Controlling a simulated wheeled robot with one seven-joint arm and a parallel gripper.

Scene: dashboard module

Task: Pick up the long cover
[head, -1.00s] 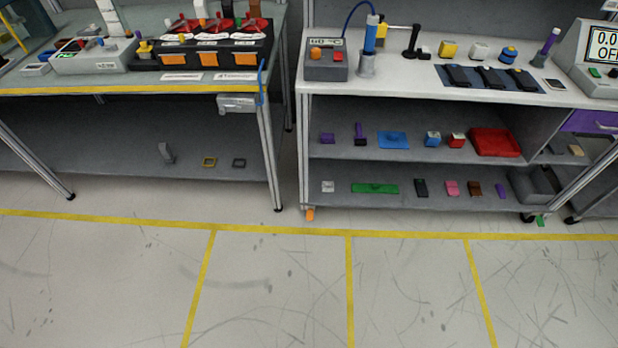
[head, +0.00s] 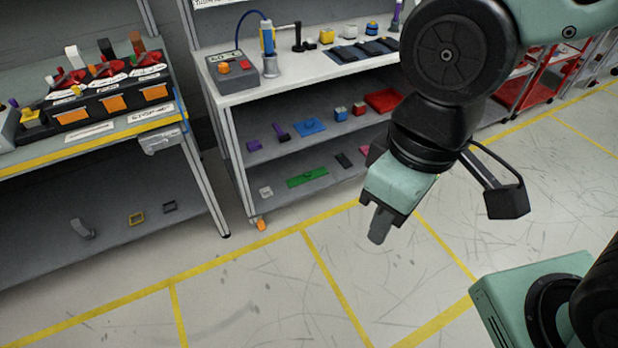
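A long flat green plate (head: 307,177) lies on the bottom shelf of the middle bench, with a small raised spot on it. It is the longest flat piece there and looks like the long cover, though I cannot be certain. My gripper (head: 380,225) hangs in the air at the right of the head view, pointing down. It appears in front of the bench, right of and lower in the picture than the green plate, and clear of it. Its fingers show edge-on, so their opening and anything between them cannot be made out.
A blue plate (head: 309,126) and a red tray (head: 383,101) lie on the upper shelf. A small white piece (head: 266,192) and a dark piece (head: 343,160) flank the green plate. The bench leg (head: 240,165) stands at left. Open floor (head: 250,300) lies in front.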

